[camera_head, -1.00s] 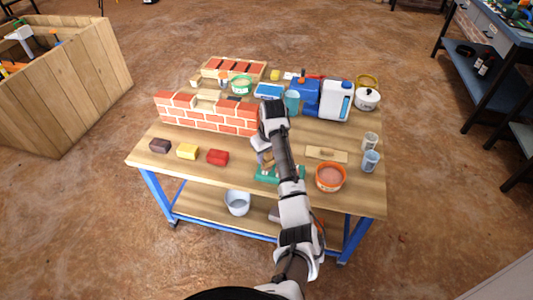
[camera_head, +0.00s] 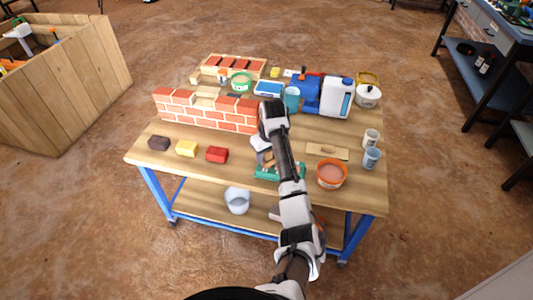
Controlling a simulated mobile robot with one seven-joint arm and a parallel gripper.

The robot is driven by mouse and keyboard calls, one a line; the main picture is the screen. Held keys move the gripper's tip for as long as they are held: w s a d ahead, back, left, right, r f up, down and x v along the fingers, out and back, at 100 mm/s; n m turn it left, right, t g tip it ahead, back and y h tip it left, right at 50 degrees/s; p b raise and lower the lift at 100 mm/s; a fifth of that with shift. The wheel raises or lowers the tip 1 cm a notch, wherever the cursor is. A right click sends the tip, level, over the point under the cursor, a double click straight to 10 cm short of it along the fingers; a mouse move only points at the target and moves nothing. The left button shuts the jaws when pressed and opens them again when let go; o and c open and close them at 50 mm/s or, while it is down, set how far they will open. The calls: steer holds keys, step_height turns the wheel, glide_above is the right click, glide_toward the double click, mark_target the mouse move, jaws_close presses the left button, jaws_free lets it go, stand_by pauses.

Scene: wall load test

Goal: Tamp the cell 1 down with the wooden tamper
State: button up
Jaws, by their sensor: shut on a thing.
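My gripper (camera_head: 263,151) is low over the front middle of the table, beyond my arm, which partly hides it. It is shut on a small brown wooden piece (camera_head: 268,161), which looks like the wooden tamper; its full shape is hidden. A green tray (camera_head: 265,174) lies just below it, partly covered by my arm. A red brick wall (camera_head: 200,118) stands at the left middle of the table. Its top course has a gap with a pale beige piece (camera_head: 206,97) in it. I cannot tell which spot is cell 1.
An orange bowl (camera_head: 331,175), a wooden float (camera_head: 327,151) and cups (camera_head: 371,158) stand at the right. Blue and white containers (camera_head: 337,98) and a wooden box of bricks (camera_head: 231,68) fill the back.

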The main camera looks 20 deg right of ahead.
steer(key=shift+f, duration=0.55)
stand_by(2.0)
step_height(320, 180, up, 7)
steer(key=p, duration=0.7)
steer(key=shift+r, duration=0.1)
